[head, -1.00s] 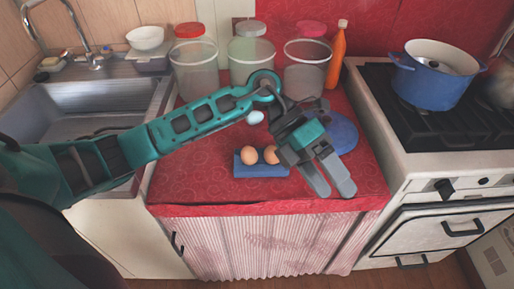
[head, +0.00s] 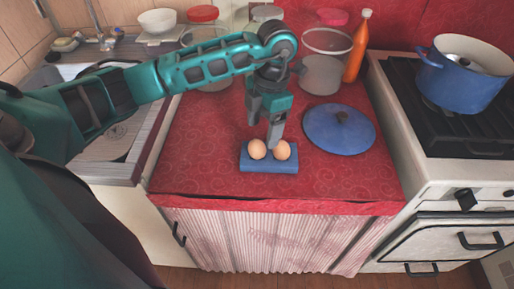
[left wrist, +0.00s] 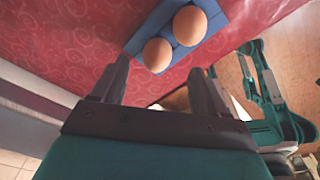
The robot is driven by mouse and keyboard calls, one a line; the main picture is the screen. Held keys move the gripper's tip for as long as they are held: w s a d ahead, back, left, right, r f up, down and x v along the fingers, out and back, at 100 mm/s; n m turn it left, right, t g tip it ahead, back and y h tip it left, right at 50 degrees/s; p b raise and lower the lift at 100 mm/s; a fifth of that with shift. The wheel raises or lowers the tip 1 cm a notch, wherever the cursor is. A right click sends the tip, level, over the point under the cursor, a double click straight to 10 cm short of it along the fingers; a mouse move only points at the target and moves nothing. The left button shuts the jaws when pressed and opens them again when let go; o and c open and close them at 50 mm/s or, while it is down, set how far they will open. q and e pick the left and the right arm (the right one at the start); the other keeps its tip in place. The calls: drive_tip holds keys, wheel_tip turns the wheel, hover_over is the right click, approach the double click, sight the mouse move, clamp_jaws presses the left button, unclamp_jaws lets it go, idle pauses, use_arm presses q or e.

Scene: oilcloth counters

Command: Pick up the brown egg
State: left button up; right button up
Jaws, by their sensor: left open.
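Two brown eggs, a left one (head: 257,149) and a right one (head: 281,150), sit side by side in a small blue holder (head: 269,166) on the red counter. My left gripper (head: 263,134) is open and empty, pointing down just behind and above the eggs. In the left wrist view, one egg (left wrist: 157,55) lies in line with the gap between the open fingers (left wrist: 159,78), just past their tips. The other egg (left wrist: 190,25) lies farther off. Both eggs show the same brown. My right gripper is not in view.
A blue lid (head: 340,130) lies right of the holder. Clear canisters (head: 322,72) and an orange bottle (head: 357,46) stand at the back. A blue pot (head: 458,80) is on the stove at right. The counter front (head: 300,188) is clear.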

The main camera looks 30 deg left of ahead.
sight(258, 141)
use_arm(q)
drive_tip(key=f, duration=0.3)
drive_tip(key=s+f, duration=0.1)
drive_tip(key=f, duration=0.1)
drive_tip(key=shift+a+f, duration=0.1)
drive_tip(key=shift+a, duration=0.3)
drive_tip(key=c, duration=0.8)
